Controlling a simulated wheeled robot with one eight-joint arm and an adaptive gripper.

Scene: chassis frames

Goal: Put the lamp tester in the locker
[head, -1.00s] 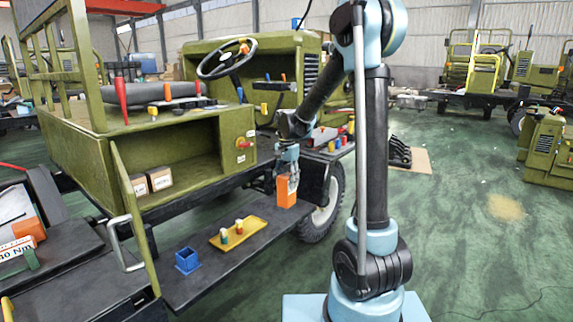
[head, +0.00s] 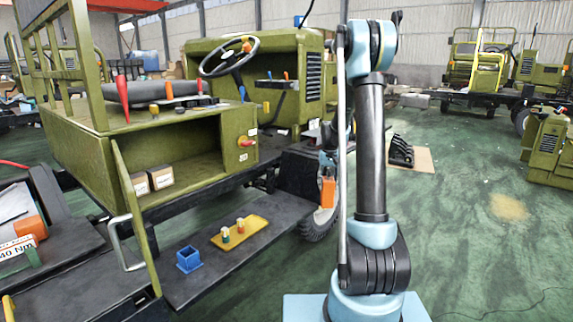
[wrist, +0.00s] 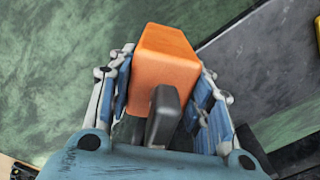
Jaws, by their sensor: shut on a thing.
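The lamp tester appears to be the orange box (head: 327,192), held upright off the floor beside the vehicle's wheel. My gripper (head: 328,168) is shut on it from above, partly hidden behind my own arm. In the wrist view the orange box (wrist: 166,58) sits between the fingers of my gripper (wrist: 165,85), with a dark grey part on its near side. The locker looks like the olive compartment (head: 207,155) under the seat, with its front open and its olive door (head: 133,215) swung outward at the left.
Two small cartons (head: 153,181) stand inside the locker's left end. On the dark step (head: 215,265) lie a blue open box (head: 188,259) and a yellow tray (head: 259,227) with small bulb-like pieces. A wheel (head: 312,226) is near the orange box. Green floor is open at right.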

